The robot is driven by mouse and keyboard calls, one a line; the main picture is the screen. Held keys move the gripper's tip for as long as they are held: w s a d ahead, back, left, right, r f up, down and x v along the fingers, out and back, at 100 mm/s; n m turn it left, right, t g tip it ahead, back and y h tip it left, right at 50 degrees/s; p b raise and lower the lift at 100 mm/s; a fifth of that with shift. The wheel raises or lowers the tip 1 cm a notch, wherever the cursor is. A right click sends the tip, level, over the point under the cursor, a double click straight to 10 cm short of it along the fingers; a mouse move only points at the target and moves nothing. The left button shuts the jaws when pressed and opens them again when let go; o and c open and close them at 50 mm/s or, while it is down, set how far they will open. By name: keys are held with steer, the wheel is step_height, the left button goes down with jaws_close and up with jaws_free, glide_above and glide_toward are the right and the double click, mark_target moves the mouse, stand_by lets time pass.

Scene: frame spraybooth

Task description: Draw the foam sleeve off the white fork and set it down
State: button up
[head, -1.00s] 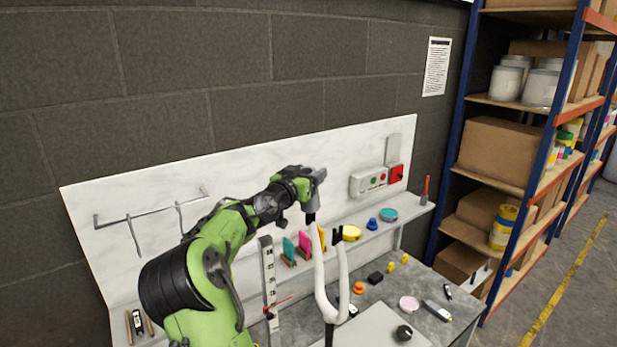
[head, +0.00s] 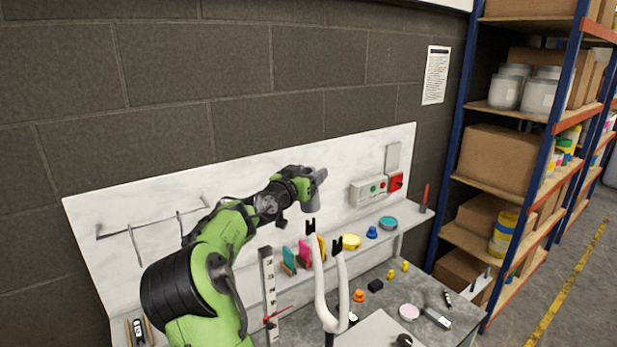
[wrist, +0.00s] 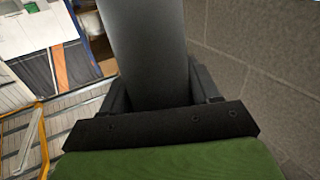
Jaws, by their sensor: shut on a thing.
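The white fork (head: 325,295) stands upright at the bench's front, its two prongs pointing up with dark slotted tips. My gripper (head: 312,188) is above the left prong's tip and a little to its right. It is shut on the foam sleeve, a grey tube that fills the space between the jaws in the wrist view (wrist: 145,50). In the head view the sleeve is small and partly merges with the gripper. A gap shows between it and the left prong's tip, so the sleeve looks clear of the fork.
A shelf (head: 395,226) behind the fork holds coloured cards, a yellow tin (head: 351,242) and a teal tin (head: 388,223). A marked upright ruler (head: 269,285) stands left of the fork. Small parts and a pink disc (head: 408,312) lie on the grey bench. Hooks hang at the left.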

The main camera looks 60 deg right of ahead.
steer(key=shift+r+p, duration=0.3)
steer(key=shift+r, duration=0.35)
steer(key=shift+s+a+f+b, duration=0.1)
steer(key=shift+s+a+b, duration=0.15)
steer(key=shift+s+b, duration=0.3)
steer(key=shift+s+a+f+b, duration=0.1)
steer(key=shift+s+a+b, duration=0.15)
steer(key=shift+s+b, duration=0.25)
steer(key=shift+s+a+r+b, duration=0.1)
steer(key=shift+s+a+b, duration=0.35)
steer(key=shift+s+b, duration=0.35)
steer(key=shift+s+a+b, duration=0.45)
steer(key=shift+s+b, duration=0.15)
steer(key=shift+s, duration=0.3)
steer(key=shift+s+a+r+b, duration=0.1)
steer(key=shift+s+a+b, duration=0.35)
steer(key=shift+s+b, duration=0.35)
